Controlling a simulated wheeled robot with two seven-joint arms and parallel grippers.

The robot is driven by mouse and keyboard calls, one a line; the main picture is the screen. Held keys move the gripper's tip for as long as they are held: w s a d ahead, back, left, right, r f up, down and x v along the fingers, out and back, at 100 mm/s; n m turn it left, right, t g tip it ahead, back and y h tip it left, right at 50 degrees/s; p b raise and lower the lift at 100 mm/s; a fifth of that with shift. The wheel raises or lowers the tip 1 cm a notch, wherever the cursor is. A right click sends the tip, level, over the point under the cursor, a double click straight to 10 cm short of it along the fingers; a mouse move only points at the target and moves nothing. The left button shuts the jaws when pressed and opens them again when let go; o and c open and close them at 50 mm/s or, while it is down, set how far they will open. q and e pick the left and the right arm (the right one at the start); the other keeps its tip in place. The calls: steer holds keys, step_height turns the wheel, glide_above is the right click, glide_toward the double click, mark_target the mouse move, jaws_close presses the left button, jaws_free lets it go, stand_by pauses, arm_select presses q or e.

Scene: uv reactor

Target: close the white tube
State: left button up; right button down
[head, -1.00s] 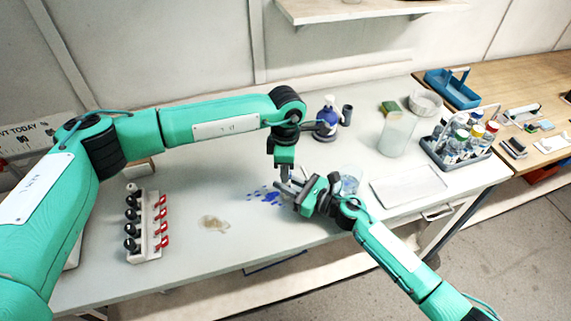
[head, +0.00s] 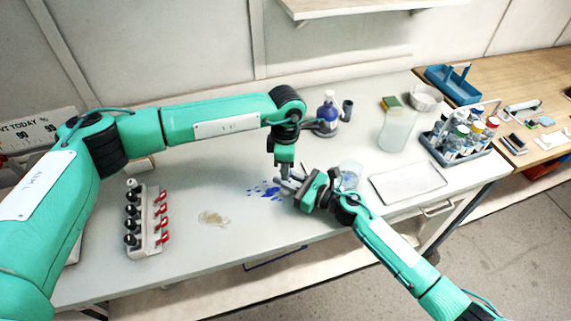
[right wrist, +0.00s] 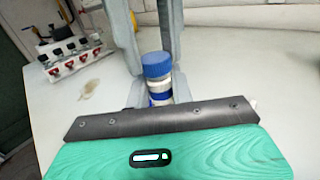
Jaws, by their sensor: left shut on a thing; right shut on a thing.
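The white tube (right wrist: 158,87) with its blue cap (right wrist: 157,64) shows in the right wrist view; another blue band is visible lower down. My right gripper (right wrist: 158,98) is shut on the tube, low on its body. My left gripper (head: 284,172) reaches down from above, directly over the right gripper (head: 288,184). Its two grey fingers flank the blue cap in the right wrist view and are shut on it. The cap sits at the tube's top; whether it is fully seated I cannot tell. In the head view the grippers mostly hide the tube.
Blue spots (head: 264,191) and a pale brown spill (head: 213,218) mark the table. A rack with dark-and-red items (head: 146,222) stands left. A beaker (head: 350,172), white tray (head: 408,183), tall container (head: 396,130), blue bottle (head: 328,112) and bottle carrier (head: 460,138) are right and behind.

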arm_select(q)
steer(key=shift+f, duration=0.25)
steer(key=m, duration=1.4)
steer(key=shift+d+m+y, duration=0.1)
steer(key=shift+m+y, duration=0.2)
steer(key=shift+m, duration=0.1)
steer(key=m, duration=0.4)
steer(key=shift+m+t, duration=0.4)
steer(key=m, duration=0.9)
steer(key=shift+m, duration=0.3)
